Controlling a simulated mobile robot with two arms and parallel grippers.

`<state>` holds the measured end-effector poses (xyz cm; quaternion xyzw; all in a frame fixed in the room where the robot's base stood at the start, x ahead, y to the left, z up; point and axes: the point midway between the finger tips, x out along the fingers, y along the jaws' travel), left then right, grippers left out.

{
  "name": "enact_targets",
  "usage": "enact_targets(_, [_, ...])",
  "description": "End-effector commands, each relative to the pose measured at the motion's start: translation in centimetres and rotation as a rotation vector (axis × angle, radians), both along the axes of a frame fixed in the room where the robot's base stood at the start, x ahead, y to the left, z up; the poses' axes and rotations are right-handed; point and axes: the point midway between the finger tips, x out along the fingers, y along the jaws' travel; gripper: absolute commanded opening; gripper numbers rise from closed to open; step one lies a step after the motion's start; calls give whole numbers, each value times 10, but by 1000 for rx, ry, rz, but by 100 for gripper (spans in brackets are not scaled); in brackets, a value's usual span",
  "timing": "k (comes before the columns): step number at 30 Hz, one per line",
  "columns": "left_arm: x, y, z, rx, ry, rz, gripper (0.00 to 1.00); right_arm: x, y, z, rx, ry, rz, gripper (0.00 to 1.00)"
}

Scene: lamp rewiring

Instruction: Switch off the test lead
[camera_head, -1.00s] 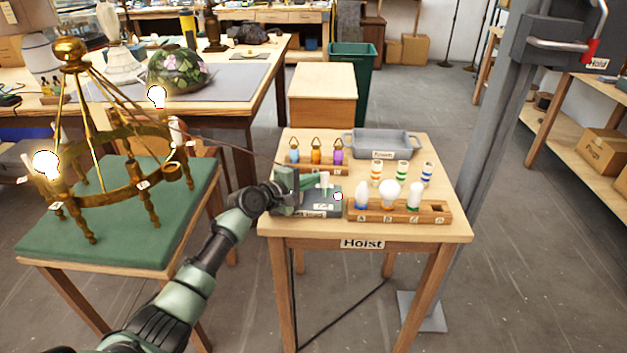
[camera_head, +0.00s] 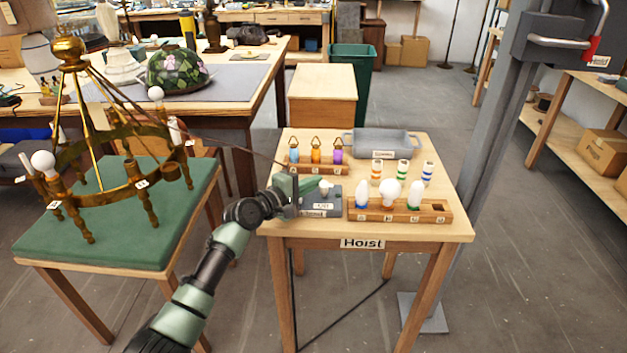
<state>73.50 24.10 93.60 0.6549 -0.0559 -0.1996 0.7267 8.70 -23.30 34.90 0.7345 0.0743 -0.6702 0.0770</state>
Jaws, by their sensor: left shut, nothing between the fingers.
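The test lead box (camera_head: 332,207) is a dark grey box with small labels at the front left of the small table. A small pale switch piece (camera_head: 326,187) shows on its top, and no bright indicator glows there. My left gripper (camera_head: 314,184) is shut and empty, with its green fingertips right beside that piece; I cannot tell whether they touch. The brass chandelier (camera_head: 75,157) stands on the green-topped table (camera_head: 120,248) at left. Its two round bulbs, one in front (camera_head: 43,161) and one behind (camera_head: 156,93), are unlit white. My right gripper is not in view.
A wooden bulb rack (camera_head: 398,216) stands just right of the box. Behind are a rack of coloured hook-topped pieces (camera_head: 316,168), several striped pieces and a grey tray (camera_head: 382,144). A thin cable runs to the chandelier. A grey column (camera_head: 478,150) rises at right.

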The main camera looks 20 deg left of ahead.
Motion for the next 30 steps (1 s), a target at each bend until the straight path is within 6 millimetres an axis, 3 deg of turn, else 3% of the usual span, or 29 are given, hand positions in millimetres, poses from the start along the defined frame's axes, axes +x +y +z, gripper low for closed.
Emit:
enact_targets(16, [-66, 26, 12, 1, 1, 0, 0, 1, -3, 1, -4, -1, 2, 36])
enact_targets(30, [-71, 28, 13, 0, 0, -1, 0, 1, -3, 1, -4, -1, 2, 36])
